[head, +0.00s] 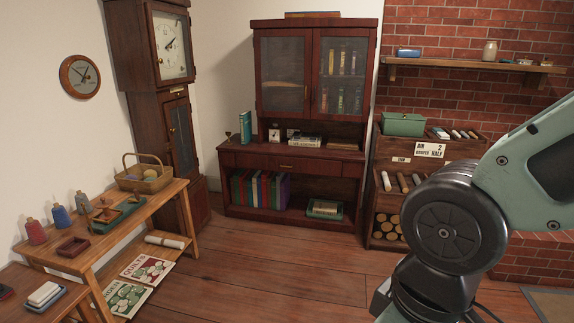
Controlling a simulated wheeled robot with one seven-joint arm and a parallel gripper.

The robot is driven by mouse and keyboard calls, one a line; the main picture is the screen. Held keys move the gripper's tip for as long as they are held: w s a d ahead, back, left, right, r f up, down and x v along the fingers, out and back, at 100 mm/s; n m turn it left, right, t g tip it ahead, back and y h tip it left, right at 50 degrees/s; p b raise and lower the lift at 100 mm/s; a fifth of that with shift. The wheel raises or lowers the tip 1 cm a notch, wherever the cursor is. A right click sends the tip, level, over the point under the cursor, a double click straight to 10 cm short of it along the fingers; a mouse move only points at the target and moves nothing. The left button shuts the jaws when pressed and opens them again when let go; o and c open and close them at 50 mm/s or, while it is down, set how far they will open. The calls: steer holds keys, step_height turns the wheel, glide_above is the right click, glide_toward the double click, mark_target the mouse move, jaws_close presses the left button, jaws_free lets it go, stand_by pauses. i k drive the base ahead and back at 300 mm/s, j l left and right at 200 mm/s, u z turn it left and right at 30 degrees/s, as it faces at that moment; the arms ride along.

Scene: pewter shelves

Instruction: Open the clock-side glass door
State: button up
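A dark red-brown cabinet (256,155) stands against the back wall, with two glass doors in its upper part. The left glass door (283,72), on the side of the tall clock (165,95), looks shut; its pane is greyish and little shows behind it. Small knobs appear near the middle where the doors meet, too small to make out well. My arm shows at the right, but my gripper is out of view.
A wooden bench (160,206) with spools and a basket (144,180) runs along the left. A rack (378,215) with a green box (403,124) stands right of the cabinet. The cabinet ledge holds books. The wooden floor (270,265) before the cabinet is clear.

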mark_target(307, 33)
steer(key=i+z, duration=0.15)
steer(key=i, duration=1.85)
steer(key=i+u, duration=0.2)
steer(key=i, duration=0.25)
steer(key=i+l+u, duration=0.15)
steer(key=i, duration=0.35)
steer(key=i+l+u, duration=0.2)
steer(key=i, duration=0.25)
steer(key=i+l+u, duration=0.2)
steer(key=i, duration=0.25)
